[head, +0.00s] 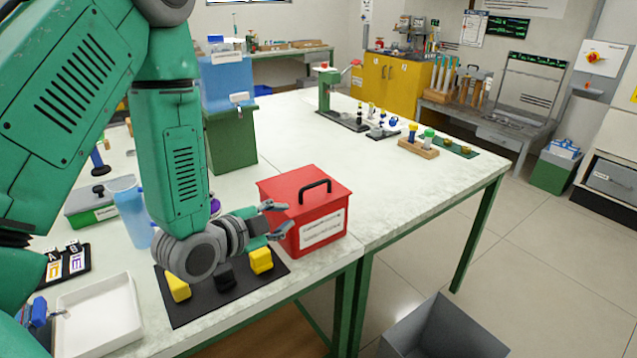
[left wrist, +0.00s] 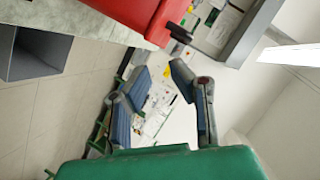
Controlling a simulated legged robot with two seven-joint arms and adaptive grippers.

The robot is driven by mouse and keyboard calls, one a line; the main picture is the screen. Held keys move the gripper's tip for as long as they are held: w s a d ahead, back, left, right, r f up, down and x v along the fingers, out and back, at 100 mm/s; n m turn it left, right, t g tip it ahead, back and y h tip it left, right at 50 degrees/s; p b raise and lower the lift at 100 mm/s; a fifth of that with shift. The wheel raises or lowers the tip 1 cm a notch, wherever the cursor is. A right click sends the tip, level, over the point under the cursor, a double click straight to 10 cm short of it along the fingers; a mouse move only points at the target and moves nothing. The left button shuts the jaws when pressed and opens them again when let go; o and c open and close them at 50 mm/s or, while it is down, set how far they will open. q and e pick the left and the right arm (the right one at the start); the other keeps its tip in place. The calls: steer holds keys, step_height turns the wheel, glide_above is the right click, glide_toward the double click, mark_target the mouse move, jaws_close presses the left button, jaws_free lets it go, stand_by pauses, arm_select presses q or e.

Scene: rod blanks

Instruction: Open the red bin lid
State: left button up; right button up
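The red bin (head: 272,216) stands on the white worktable near its front edge, with a white label on its front. Its red lid (head: 287,192) is closed and carries a black arched handle (head: 315,186). My left gripper (head: 280,218) is at the left side of the bin, lower than the handle, with its fingers pointing right. Its fingers are apart with nothing between them, and they are also apart in the left wrist view (left wrist: 160,76). A red part of the bin (left wrist: 125,16) shows at the top of that view. My right gripper is not in view.
A black mat (head: 193,313) with yellow blocks lies below my left gripper. A white tray (head: 98,318) is at the lower left. A blue container on a green box (head: 232,137) stands behind. A grey open bin (head: 440,330) is on the floor. The table right of the red bin is clear.

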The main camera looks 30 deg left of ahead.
mark_target(316, 184)
arm_select(q)
steer(key=shift+m+t, duration=0.4)
steer(key=shift+t, duration=0.3)
steer(key=w, duration=0.3)
steer(key=w+a, duration=0.1)
steer(key=w, duration=0.1)
steer(key=w+a+r, duration=0.1)
steer(key=w, duration=0.2)
steer(key=shift+w, duration=0.35)
steer(key=w, duration=0.1)
steer(key=w+d, duration=0.1)
steer(key=w, duration=0.1)
steer(key=w+d, duration=0.1)
steer(key=w, duration=0.1)
steer(key=shift+w+d+f, duration=0.2)
steer(key=shift+w+f, duration=0.05)
steer(key=shift+f, duration=0.1)
steer(key=shift+a+f, duration=0.1)
steer(key=shift+a, duration=0.45)
steer(key=shift+c, duration=0.8)
steer(key=shift+a+f, duration=0.15)
steer(key=shift+a, duration=0.1)
jaws_close()
steer(key=shift+w+d, duration=0.1)
steer(key=shift+d, duration=0.05)
